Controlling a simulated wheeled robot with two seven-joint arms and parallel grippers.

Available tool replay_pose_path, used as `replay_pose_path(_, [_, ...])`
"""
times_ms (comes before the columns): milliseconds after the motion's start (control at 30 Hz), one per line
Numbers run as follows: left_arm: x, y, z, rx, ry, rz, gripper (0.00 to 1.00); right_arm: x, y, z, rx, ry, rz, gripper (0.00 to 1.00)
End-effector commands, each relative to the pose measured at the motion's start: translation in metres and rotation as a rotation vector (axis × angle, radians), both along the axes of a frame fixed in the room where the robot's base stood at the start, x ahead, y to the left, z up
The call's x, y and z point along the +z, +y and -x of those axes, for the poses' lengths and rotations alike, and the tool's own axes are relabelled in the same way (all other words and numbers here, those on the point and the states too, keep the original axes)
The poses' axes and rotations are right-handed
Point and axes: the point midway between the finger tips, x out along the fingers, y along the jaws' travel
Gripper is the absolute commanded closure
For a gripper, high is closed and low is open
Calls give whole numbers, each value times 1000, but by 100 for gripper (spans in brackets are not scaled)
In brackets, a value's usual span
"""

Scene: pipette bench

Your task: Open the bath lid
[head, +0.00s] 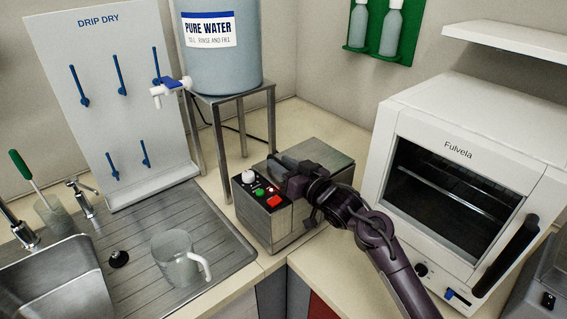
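The bath (272,228) is a steel box on the counter in the middle of the head view, with a black front panel of buttons. Its flat grey-green lid (328,157) lies level on top and looks closed. My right gripper (284,167) reaches in from the lower right and is over the front part of the lid. Its dark fingers hide that part, including any handle. Whether they touch the lid or close on something cannot be made out. My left gripper is not in view.
A white oven (460,170) stands close on the right. A water tank (222,60) on a metal stand (230,100) is behind left. A clear jug (175,258) stands on the drainboard (215,235) beside the sink (60,295). Some counter behind the bath is clear.

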Motion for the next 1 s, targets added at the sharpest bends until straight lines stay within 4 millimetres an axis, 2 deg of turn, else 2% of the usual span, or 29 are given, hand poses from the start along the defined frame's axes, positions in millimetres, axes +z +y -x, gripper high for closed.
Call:
replay_pose_path(67, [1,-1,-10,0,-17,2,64,0,0,0,0,0,0,68])
replay_pose_path(167, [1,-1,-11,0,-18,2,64,0,0,0,0,0,0,68])
replay_pose_path(400, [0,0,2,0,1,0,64,0,0,0,0,0,0,98])
replay_pose_path(433, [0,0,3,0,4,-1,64,0,0,0,0,0,0,100])
replay_pose_path(767, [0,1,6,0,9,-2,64,1,0,0,0,1,1,100])
replay_pose_path(1000, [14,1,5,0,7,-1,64,19,-3,-2,0,-1,1,100])
